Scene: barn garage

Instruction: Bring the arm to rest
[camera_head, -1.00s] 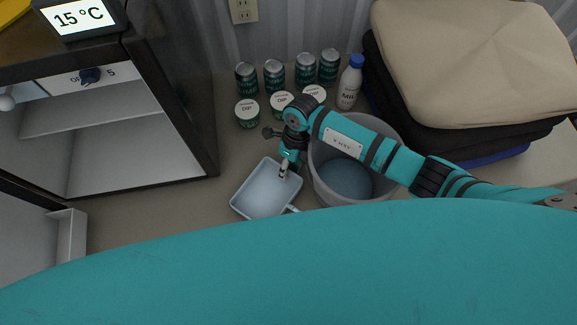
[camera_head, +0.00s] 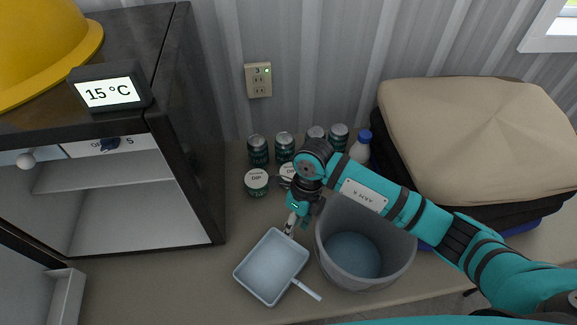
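My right gripper (camera_head: 289,228) points down at the far edge of a pale blue-grey pan with a short handle (camera_head: 272,267). Its fingertips are small and dark here, and I cannot tell whether they are open or touch the pan. My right arm reaches in from the right, over a grey round bin (camera_head: 364,262). It hides part of the bin's rim and some of the cans behind. My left gripper is not in view.
Several dark cans (camera_head: 258,150) and low DIP tins (camera_head: 256,183) stand by the wall, with a white milk bottle (camera_head: 360,150). Folded cushions (camera_head: 470,140) fill the right.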

